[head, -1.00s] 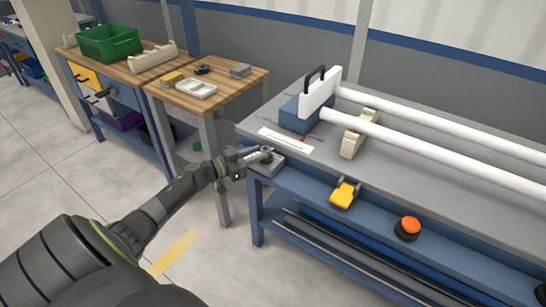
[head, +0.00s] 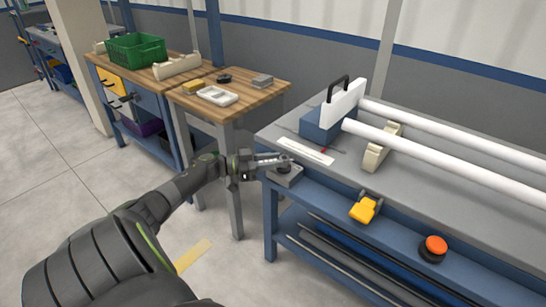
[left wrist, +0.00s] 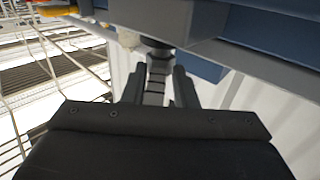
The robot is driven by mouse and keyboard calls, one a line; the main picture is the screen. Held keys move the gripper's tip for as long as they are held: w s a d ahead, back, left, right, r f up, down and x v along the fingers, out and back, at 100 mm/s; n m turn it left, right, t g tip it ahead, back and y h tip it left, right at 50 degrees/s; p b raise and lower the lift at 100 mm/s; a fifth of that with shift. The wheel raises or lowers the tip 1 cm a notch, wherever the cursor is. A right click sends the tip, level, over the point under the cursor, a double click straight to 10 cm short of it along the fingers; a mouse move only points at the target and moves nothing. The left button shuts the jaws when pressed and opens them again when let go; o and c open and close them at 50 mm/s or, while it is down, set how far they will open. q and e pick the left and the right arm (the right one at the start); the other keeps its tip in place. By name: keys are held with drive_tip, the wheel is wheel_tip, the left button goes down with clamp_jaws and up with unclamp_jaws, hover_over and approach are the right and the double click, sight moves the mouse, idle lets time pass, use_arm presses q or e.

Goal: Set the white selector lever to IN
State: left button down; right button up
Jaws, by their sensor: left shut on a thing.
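The white selector lever sits on a small grey block (head: 284,178) at the bench's front left corner. My left gripper (head: 284,161) reaches over this block from the left and is shut on the lever, which is mostly hidden by the fingers in the head view. In the left wrist view my left gripper (left wrist: 158,88) shows its two dark fingers on either side of a pale grey bar, the lever (left wrist: 156,84), with a dark round pivot just beyond it. I cannot read any IN mark. My right gripper is not in view.
White pipes (head: 440,155) run along the bench (head: 290,128) through a cream support (head: 382,147) to a blue block with a white plate (head: 343,103). A yellow pedal-like part (head: 364,210) and an orange button (head: 435,246) are on the front. A wooden table (head: 262,97) stands behind.

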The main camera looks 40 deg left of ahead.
use_arm(q)
drive_tip(key=shift+r, duration=0.1)
idle(0.4)
drive_tip(key=c, duration=1.4)
unclamp_jaws()
drive_tip(key=shift+w, duration=0.1)
drive_tip(key=shift+c, duration=0.2)
drive_tip(key=shift+d, duration=0.1)
drive_tip(key=b+v, duration=0.1)
drive_tip(key=v, duration=1.6)
